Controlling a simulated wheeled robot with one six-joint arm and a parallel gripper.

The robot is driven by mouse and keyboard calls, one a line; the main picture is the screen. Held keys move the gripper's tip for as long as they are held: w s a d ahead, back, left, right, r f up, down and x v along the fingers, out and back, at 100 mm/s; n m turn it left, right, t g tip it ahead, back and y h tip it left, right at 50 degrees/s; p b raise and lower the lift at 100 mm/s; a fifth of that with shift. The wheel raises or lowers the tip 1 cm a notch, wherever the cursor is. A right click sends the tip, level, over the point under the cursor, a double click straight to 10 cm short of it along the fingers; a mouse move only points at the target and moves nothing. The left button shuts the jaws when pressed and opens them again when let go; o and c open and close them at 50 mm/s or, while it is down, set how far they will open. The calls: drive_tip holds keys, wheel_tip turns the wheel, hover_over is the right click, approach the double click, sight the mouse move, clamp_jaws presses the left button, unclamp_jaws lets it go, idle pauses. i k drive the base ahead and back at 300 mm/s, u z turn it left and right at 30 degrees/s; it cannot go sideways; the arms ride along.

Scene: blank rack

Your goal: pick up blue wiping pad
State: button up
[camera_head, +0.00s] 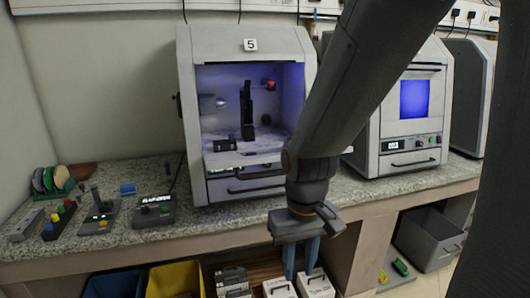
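A small blue pad (128,188) lies on the speckled counter at the left, behind the control boxes; it looks like the blue wiping pad. My gripper (299,266) hangs at lower centre, in front of the counter's front edge and well to the right of the pad. Its two blue-grey fingers point down with a gap between them. It is open, and nothing shows between the fingers.
An open-fronted machine (193,140) marked 5 stands at centre, another cabinet (410,130) at right. A yellow bin (176,280) and white boxes sit below the counter.

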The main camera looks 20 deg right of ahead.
sight(128, 190)
drive_tip(key=k, duration=0.5)
drive_tip(key=u, duration=0.75)
drive_tip(key=i, duration=0.25)
drive_tip(key=u, duration=0.7)
drive_tip(key=i, duration=1.35)
drive_tip(key=z, duration=0.7)
drive_tip(key=i, duration=0.45)
drive_tip(key=z, duration=0.35)
